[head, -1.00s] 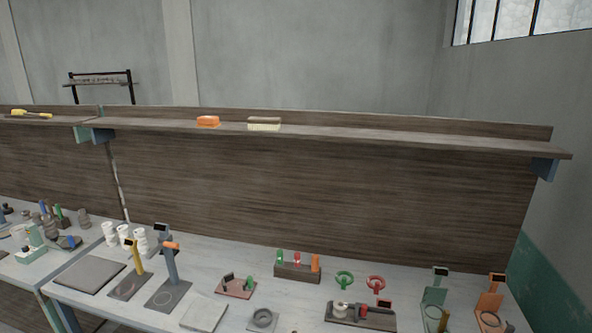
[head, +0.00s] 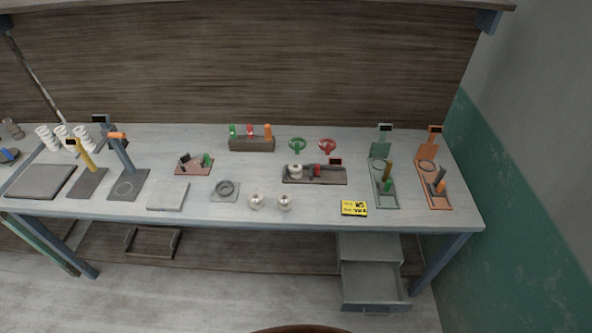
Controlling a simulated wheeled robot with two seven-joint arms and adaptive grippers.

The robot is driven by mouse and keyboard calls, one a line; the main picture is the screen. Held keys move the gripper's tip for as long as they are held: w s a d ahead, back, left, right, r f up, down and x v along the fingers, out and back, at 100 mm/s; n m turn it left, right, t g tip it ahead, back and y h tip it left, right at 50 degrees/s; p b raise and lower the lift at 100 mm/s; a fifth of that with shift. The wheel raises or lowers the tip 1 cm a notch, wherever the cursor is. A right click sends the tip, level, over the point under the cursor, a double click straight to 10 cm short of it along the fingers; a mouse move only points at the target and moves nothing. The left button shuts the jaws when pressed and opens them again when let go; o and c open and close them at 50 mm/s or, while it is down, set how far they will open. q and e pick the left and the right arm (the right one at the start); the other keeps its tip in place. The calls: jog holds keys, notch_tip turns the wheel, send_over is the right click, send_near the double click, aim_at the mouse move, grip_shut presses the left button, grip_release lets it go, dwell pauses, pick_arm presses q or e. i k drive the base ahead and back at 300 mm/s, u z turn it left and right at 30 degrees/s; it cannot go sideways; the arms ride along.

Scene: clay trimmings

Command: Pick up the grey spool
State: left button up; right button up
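Two small pale grey, spool-like pieces stand side by side near the table's front edge, the left one (head: 257,202) and the right one (head: 285,203). A similar pale piece (head: 296,171) sits in a dark tray (head: 330,181) behind them. They are too small for me to tell which is the grey spool. A dark grey ring (head: 225,187) lies on a grey square plate to their left. Neither of my grippers shows in the head view.
The table (head: 330,213) holds green (head: 384,197) and orange (head: 437,199) stands at right, a yellow label (head: 354,208) at the front edge and white coiled pieces (head: 47,137) at left. An open drawer (head: 374,286) juts out below. The floor in front looks clear.

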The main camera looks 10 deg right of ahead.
aim_at(295, 168)
jog(key=u, duration=0.6)
jog(key=i, duration=0.9)
jog(key=z, duration=0.15)
